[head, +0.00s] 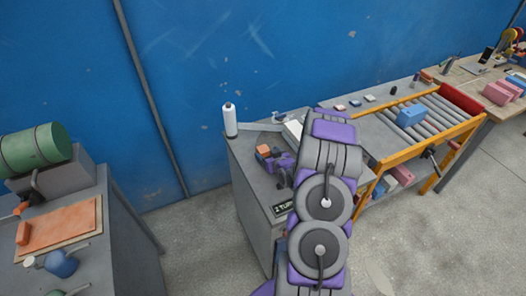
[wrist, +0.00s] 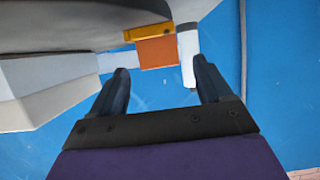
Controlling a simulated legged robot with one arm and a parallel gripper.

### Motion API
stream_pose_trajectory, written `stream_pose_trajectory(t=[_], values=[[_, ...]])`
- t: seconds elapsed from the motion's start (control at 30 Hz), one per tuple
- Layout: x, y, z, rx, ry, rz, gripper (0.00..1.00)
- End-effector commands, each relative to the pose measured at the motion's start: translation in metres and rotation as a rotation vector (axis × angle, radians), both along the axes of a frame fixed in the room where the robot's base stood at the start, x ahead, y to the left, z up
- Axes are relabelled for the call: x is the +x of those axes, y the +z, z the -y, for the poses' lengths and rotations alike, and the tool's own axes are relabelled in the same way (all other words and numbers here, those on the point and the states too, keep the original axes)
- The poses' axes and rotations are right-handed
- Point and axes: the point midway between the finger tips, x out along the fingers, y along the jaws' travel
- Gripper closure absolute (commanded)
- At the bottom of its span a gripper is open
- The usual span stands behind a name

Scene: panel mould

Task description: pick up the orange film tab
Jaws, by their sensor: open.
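The orange film tab (wrist: 157,52) is a flat orange piece under a yellow-orange strip (wrist: 146,33) near the top of the wrist view. In the head view a small orange piece (head: 264,151) shows on the grey bench, just beyond my gripper (head: 272,164). My gripper in the wrist view (wrist: 161,67) is open, with nothing between its dark fingers. The tab lies ahead of the fingertips, between them in the picture and apart from them as far as I can tell. Part of the bench is hidden behind my purple and grey arm.
A white cylinder (head: 229,121) stands at the bench's back left corner; in the wrist view it shows (wrist: 187,58) right beside the tab. A pale block (wrist: 45,85) is at left there. A roller conveyor (head: 430,115) stands right of my arm. The blue wall is behind.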

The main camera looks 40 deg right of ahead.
Motion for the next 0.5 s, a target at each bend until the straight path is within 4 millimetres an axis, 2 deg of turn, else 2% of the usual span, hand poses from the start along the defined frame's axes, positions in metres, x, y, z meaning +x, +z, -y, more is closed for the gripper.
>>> stream_pose_trajectory(t=[0.1,0.5], values=[[-0.021,0.010,-0.005,0.001,-0.002,-0.002,0.21],[-0.082,0.036,-0.019,-0.001,-0.002,-0.001,0.21]])
